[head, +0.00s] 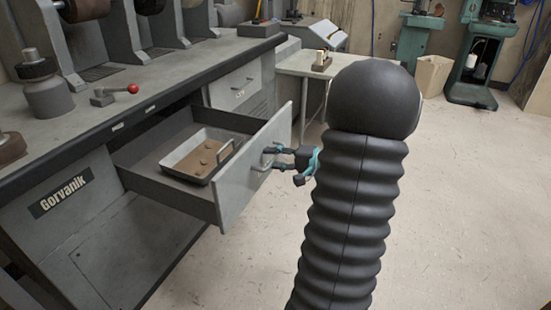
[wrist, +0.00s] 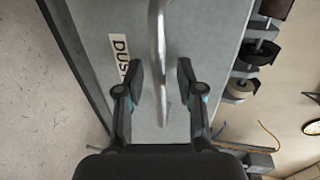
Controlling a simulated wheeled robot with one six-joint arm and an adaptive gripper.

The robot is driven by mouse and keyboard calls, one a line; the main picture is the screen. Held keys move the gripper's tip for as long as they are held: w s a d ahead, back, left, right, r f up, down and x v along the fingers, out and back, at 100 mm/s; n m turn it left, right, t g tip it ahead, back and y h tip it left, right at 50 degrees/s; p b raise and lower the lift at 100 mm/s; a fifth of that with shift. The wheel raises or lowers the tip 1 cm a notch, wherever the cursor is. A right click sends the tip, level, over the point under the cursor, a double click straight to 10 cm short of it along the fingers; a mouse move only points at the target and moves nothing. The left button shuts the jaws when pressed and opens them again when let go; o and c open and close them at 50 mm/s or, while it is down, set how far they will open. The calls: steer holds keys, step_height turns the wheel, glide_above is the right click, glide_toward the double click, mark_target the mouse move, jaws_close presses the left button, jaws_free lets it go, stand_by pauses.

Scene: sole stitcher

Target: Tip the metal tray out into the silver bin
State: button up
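The metal tray (head: 178,163) lies inside an open drawer (head: 143,178) of the grey bench, with several small brown pieces in it and a raised handle at its right end. My gripper (head: 271,153) is at the bar handle on the outside of the drawer front (head: 252,172). In the wrist view my gripper (wrist: 160,80) has its fingers apart on either side of the drawer handle (wrist: 158,45), with gaps visible. I cannot make out a silver bin in either view.
The bench top (head: 165,88) holds machines and a red-knobbed lever (head: 115,95). A small pale table (head: 307,67) stands behind the drawer. A beige open box (head: 433,76) and green machines stand at the back right. The floor right of the drawer is clear.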

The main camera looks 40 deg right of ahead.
steer(key=v, duration=1.2)
stand_by(0.5)
steer(key=w+a+n+g+y, duration=0.15)
steer(key=a+n+g, duration=0.45)
steer(key=a, duration=1.3)
steer(key=s+a+r+n+g+h, duration=0.2)
steer(key=s+a+n+h, duration=0.4)
steer(key=s+a, duration=0.5)
steer(key=shift+a+r+n+h, duration=0.35)
steer(key=shift+a+h, duration=0.9)
steer(key=shift+a, duration=0.7)
